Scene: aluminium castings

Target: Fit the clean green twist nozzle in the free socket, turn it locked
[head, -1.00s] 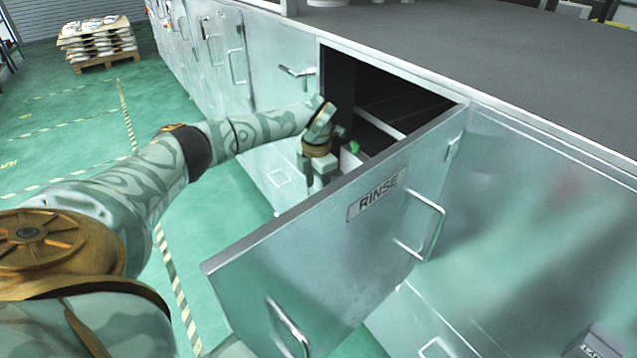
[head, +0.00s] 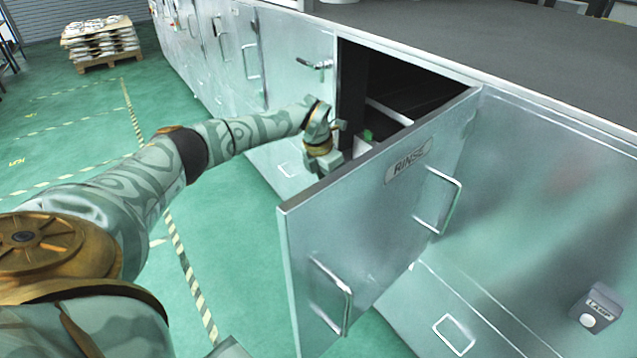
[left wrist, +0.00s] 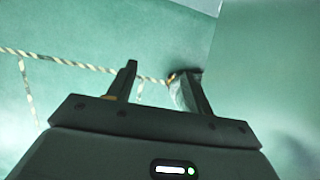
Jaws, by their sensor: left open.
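My left gripper (head: 322,160) is at the near side of the open cabinet, just left of the door marked RINSE (head: 375,215); the door's top edge partly hides it. In the left wrist view its two fingers (left wrist: 158,78) stand apart with nothing between them, above the green floor. A small green item (head: 367,135) shows at the cabinet opening, a little right of the gripper and apart from it; I cannot tell whether it is the green twist nozzle. No socket can be made out. My right gripper is not in view.
The open cabinet (head: 400,85) is dark inside, with a light bar across it. The door juts out over the floor. A grey countertop (head: 500,45) runs above. A small grey box (head: 597,307) is at lower right. A loaded pallet (head: 103,45) stands far back left.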

